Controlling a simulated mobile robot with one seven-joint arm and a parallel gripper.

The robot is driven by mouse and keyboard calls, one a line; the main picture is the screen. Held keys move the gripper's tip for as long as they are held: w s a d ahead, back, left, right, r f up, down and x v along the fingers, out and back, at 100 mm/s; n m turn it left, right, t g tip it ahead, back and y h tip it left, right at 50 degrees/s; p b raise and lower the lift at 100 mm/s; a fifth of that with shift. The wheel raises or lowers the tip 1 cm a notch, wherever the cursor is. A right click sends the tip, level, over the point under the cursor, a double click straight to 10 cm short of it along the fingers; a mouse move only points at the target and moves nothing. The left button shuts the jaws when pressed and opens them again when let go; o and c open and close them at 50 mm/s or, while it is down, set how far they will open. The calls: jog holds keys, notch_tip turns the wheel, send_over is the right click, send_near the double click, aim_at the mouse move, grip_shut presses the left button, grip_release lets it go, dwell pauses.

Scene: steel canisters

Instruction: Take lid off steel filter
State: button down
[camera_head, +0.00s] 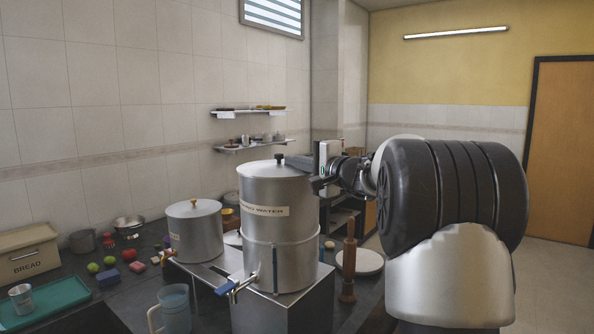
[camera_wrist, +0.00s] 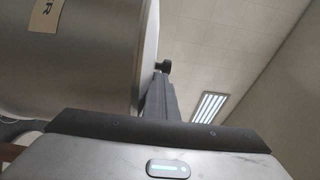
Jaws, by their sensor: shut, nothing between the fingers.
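The steel filter (camera_head: 277,232) is a tall, upright canister with a WATER label and a tap near its base. Its lid (camera_head: 262,169) sits on top with a small black knob (camera_head: 279,158). My gripper (camera_head: 291,161) reaches in from the right, just above the lid, with its fingertips beside the knob. In the wrist view the filter (camera_wrist: 75,60) lies sideways at the left, with the lid's rim (camera_wrist: 149,50) and the knob (camera_wrist: 163,66) just past my shut gripper (camera_wrist: 160,82). The fingers hold nothing. I cannot tell whether they touch the knob.
The filter stands on a steel box stand (camera_head: 262,312). A shorter lidded pot (camera_head: 196,236) stands to its left. A clear jug (camera_head: 173,308), bread bin (camera_head: 28,252) and green tray (camera_head: 50,301) occupy the counter. A wooden mill (camera_head: 348,268) stands right of the filter. Wall shelves (camera_head: 248,145) hang behind.

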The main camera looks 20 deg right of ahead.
aim_at(283, 169)
jog(key=shift+n+y, duration=0.3)
jog(key=shift+y, duration=0.1)
jog(key=a, duration=0.2)
jog(key=s+a+b, duration=0.1)
jog(key=a, duration=0.1)
jog(key=shift+a+r, duration=0.15)
jog(key=shift+a, duration=0.2)
jog(key=shift+w+d, duration=0.15)
jog(key=shift+d, duration=0.35)
jog(key=shift+d+r, duration=0.1)
jog(key=shift+d, duration=0.1)
